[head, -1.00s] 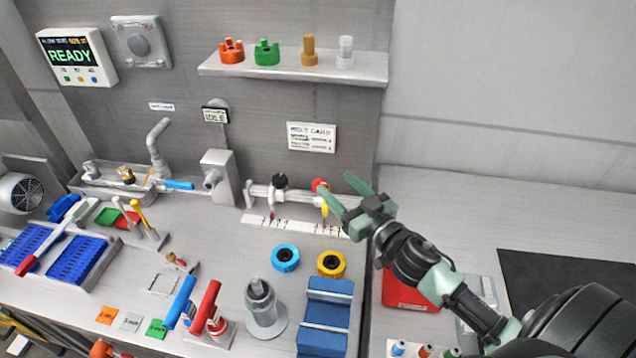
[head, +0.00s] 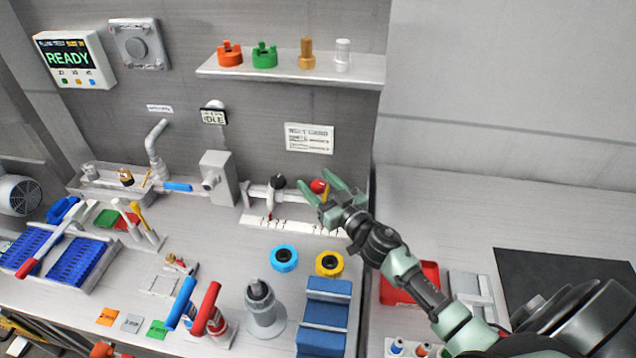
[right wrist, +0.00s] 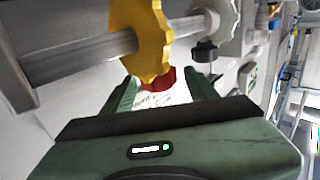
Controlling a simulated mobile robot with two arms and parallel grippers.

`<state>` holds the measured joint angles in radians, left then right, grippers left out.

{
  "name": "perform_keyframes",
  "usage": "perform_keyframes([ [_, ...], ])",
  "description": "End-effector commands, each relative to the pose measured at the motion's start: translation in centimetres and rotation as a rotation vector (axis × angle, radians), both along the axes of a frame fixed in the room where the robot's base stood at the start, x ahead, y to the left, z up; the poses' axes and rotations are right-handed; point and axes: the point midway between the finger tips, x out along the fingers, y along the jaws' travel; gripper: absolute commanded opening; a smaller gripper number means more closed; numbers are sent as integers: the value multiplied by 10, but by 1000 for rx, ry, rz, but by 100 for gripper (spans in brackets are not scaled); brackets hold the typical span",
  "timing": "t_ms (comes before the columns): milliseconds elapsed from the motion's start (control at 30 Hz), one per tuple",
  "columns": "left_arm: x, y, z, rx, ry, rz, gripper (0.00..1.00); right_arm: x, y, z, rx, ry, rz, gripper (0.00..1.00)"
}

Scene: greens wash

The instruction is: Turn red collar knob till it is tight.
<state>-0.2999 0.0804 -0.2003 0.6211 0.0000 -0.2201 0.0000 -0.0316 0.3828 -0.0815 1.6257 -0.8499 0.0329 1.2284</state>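The red collar knob (head: 318,186) sits at the right end of the horizontal rail fixture along the back wall. In the right wrist view the red knob (right wrist: 157,79) shows below a yellow toothed collar (right wrist: 143,40) on a grey bar. My right gripper (head: 315,179) is open, with its green fingers around the knob's place. In the right wrist view the gripper (right wrist: 160,88) has one finger on each side of the red knob, with gaps visible; contact cannot be seen. My left gripper is not in view.
A black knob (head: 278,181) stands on the same rail to the left. A white scale strip (head: 290,226) lies below it. Blue (head: 285,258) and yellow (head: 330,263) rings lie on the bench in front. A shelf (head: 290,70) with several fittings hangs above.

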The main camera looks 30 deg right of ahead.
Motion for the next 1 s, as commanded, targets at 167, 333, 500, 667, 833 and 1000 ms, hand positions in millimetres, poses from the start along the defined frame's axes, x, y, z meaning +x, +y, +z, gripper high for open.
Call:
perform_keyframes([
  [167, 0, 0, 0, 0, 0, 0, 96, 0, 0, 0, 0, 0, 0, 11],
  [333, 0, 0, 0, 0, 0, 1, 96, 0, 0, 0, 0, 0, 2, 0],
  [500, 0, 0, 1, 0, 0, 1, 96, 0, -1, 0, -2, 1, 29, 0],
  [667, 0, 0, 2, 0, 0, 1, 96, 0, -2, 0, -4, 0, 100, 0],
  [833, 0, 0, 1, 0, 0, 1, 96, 0, -3, 0, -8, 1, 226, 0],
  [1000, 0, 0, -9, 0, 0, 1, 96, 1, -5, -2, -9, 1, 383, 0],
])
